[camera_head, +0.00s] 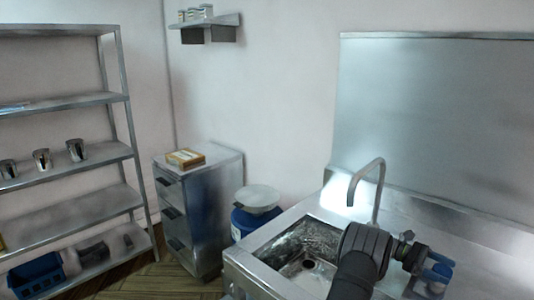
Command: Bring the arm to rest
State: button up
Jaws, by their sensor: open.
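My arm shows at the lower right, black and bent, reaching up over the steel sink unit (255,262) and folding to the right. My gripper (438,275) is at its end, dark with blue parts, above the worktop to the right of the basin. It is open, and I see nothing held between its fingers. The fingertips are small and partly hidden, so their exact height over the worktop cannot be told.
A curved tap (366,186) rises behind my arm. A blue drum (243,222) with a pale lid stands left of the sink. A drawer cabinet (215,205) bears a yellow box (185,158). Steel shelving (70,161) with metal pots stands far left.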

jog(key=v, duration=1.5)
jog(key=x, duration=1.7)
jog(key=shift+s+d, duration=0.1)
jog(key=shift+s, duration=0.05)
jog(key=shift+n+t+h, duration=0.4)
jog(key=shift+t, duration=0.1)
jog(key=n+t+h, duration=0.1)
jog(key=n+t, duration=0.1)
jog(key=n+t+h, duration=0.1)
jog(key=t+h, duration=0.1)
jog(key=t, duration=0.1)
jog(key=shift+w+d+n, duration=0.15)
jog(key=shift+w+n, duration=0.2)
jog(key=shift+n, duration=0.05)
jog(key=n+t, duration=0.1)
jog(key=t, duration=0.1)
jog(key=n+t+h, duration=0.1)
jog(key=t, duration=0.1)
jog(key=n+t, duration=0.2)
jog(key=shift+w+h, duration=0.3)
jog(key=a, duration=0.9)
jog(key=shift+w+a, duration=0.3)
jog(key=shift+a, duration=0.1)
